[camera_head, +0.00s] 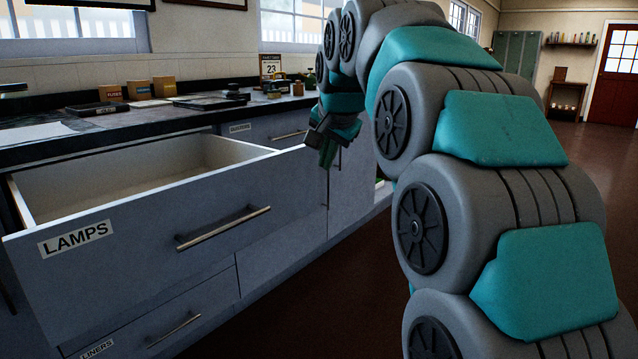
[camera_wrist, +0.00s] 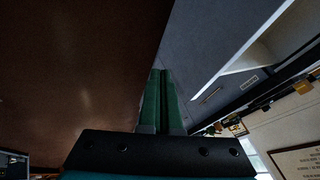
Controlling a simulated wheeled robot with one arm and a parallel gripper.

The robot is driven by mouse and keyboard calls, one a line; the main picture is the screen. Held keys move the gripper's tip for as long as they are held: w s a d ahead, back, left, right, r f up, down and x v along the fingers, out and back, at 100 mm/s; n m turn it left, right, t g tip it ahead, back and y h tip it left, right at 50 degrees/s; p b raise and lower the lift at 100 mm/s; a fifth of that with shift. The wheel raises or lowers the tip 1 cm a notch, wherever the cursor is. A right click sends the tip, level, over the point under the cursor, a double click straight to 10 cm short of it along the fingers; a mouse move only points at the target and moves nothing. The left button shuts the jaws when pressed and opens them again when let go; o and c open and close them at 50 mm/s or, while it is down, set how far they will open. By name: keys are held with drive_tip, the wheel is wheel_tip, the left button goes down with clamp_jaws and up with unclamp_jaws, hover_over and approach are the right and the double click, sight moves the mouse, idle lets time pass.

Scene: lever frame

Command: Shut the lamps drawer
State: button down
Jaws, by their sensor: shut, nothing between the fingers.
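The lamps drawer (camera_head: 150,225) stands pulled out from the cabinet, with a "LAMPS" label at the left of its grey front and a long bar handle (camera_head: 223,228). The part of its inside that shows looks empty. My gripper (camera_head: 327,152) is in front of the cabinet, close to the right end of the drawer front; I cannot tell if it touches it. In the wrist view its green fingers (camera_wrist: 159,98) are together with nothing between them, and the drawer's pale edge (camera_wrist: 252,62) shows at the upper right.
A drawer labelled "LINERS" (camera_head: 135,335) sits below and is shut. The dark worktop (camera_head: 130,119) above holds several small boxes, a flat tray and a calendar (camera_head: 271,66). The floor (camera_head: 345,285) before the cabinet is clear apart from my arm.

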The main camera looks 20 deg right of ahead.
approach(303, 191)
wheel_tip(303, 191, down, 4)
drive_tip(key=d, duration=0.3)
drive_tip(key=shift+w+a, duration=1)
drive_tip(key=shift+w, duration=0.1)
drive_tip(key=shift+w+a, duration=0.25)
drive_tip(key=shift+w, duration=0.1)
drive_tip(key=shift+w, duration=0.1)
